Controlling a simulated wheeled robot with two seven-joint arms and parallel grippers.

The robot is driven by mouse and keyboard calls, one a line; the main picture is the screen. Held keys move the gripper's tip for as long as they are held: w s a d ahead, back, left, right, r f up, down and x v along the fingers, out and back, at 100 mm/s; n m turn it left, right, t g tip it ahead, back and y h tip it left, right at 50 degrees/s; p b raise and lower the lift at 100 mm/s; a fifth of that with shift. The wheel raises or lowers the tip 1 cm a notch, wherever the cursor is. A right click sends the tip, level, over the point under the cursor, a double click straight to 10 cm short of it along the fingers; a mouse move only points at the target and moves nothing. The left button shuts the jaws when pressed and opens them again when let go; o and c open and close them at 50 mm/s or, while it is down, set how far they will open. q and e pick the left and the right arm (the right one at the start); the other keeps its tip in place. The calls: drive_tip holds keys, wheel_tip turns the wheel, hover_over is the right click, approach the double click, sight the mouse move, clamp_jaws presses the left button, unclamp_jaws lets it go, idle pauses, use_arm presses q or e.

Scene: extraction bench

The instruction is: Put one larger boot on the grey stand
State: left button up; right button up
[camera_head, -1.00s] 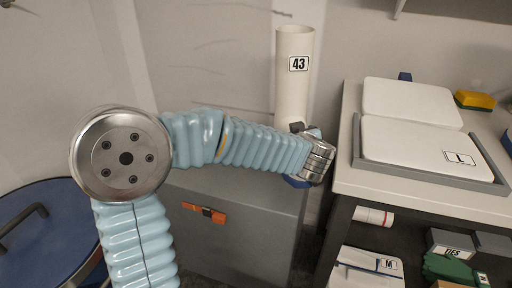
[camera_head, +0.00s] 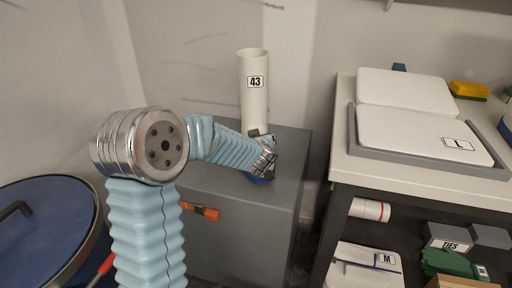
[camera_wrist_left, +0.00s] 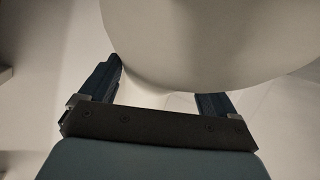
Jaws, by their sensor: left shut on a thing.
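The boot is a tall white tube (camera_head: 254,92) with a "43" label. My left gripper (camera_head: 259,150) is shut on its lower part, and the boot is upright. The grey stand (camera_head: 289,158) is a box-shaped block with a flat top, and the boot shows in front of or over that top. The boot's bottom is hidden behind my gripper, so I cannot tell whether it touches the stand. In the left wrist view the pale boot (camera_wrist_left: 215,40) fills the space between the two dark fingers (camera_wrist_left: 160,85). My right gripper is not in view.
A bench (camera_head: 342,140) at the right holds a grey tray (camera_head: 430,165) with white items, one labelled "L". Its lower shelf has an "M" pack (camera_head: 365,268) and a "TIES" box (camera_head: 448,237). A blue round lid (camera_head: 50,225) is at lower left. Walls stand close behind.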

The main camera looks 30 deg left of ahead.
use_arm(q)
drive_tip(key=shift+f, duration=0.6)
drive_tip(key=o, duration=1.4)
drive_tip(key=p+v, duration=0.1)
drive_tip(key=v, duration=1.1)
drive_tip(key=shift+d, duration=0.1)
